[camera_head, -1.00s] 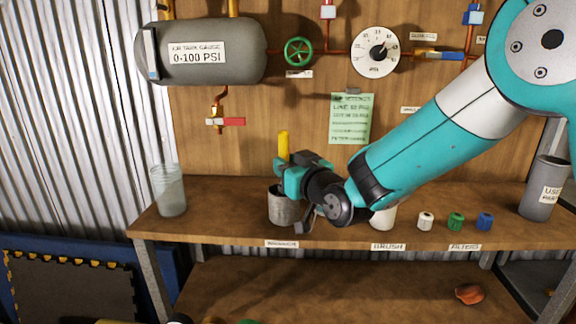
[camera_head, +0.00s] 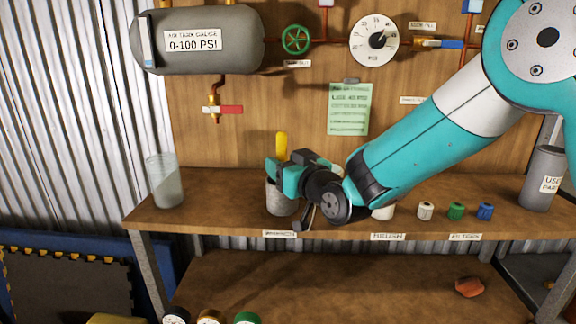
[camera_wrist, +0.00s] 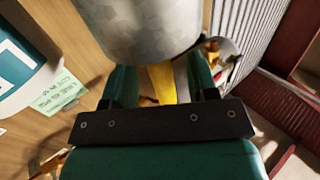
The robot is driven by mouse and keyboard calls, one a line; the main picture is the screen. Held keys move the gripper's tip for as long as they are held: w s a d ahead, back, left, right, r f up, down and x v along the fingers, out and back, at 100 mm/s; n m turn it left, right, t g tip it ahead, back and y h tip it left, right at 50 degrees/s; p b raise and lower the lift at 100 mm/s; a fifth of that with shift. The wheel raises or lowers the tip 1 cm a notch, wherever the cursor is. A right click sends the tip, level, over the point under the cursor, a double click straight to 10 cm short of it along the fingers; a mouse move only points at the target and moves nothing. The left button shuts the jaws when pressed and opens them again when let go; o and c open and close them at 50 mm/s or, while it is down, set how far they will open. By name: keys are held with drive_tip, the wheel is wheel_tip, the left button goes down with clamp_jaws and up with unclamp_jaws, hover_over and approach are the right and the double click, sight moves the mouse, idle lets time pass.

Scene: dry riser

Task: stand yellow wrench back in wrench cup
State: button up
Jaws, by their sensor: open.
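The yellow wrench (camera_head: 282,143) stands nearly upright in the grey metal wrench cup (camera_head: 277,200), its top rising above the rim. The cup stands on the upper shelf by its label. My gripper (camera_head: 280,172) is open at the cup's mouth, with its teal fingers on either side of the wrench. In the wrist view the wrench (camera_wrist: 162,85) shows between the two spread fingers (camera_wrist: 162,78), and the cup (camera_wrist: 140,28) fills the top middle. The wrench's lower part is hidden inside the cup. My wrist covers the cup's right side.
A clear glass (camera_head: 166,182) stands left on the shelf (camera_head: 215,215). A white cup (camera_head: 383,212) is partly hidden behind my arm. Small white, green and blue filters stand to its right, with a grey bin (camera_head: 543,180) beyond. A gauge, valves and tank are on the wall behind.

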drive_tip(key=b+v, duration=0.5)
drive_tip(key=v, duration=1.2)
drive_tip(key=shift+d+b, duration=0.2)
drive_tip(key=shift+b, duration=0.1)
drive_tip(key=shift+s, duration=0.2)
drive_tip(key=s+d+f+g+h, duration=0.35)
drive_tip(key=s+g, duration=0.35)
drive_tip(key=s, duration=0.3)
drive_tip(key=s+d+f+g+h, duration=0.2)
drive_tip(key=s+d+f+g, duration=0.15)
drive_tip(key=s+g, duration=0.55)
wheel_tip(320, 180, up, 20)
drive_tip(key=s+t+p, duration=0.1)
drive_tip(key=p, duration=1.9)
drive_tip(key=shift+s+f, duration=0.2)
drive_tip(key=shift+f, duration=0.05)
drive_tip(key=shift+a, duration=0.15)
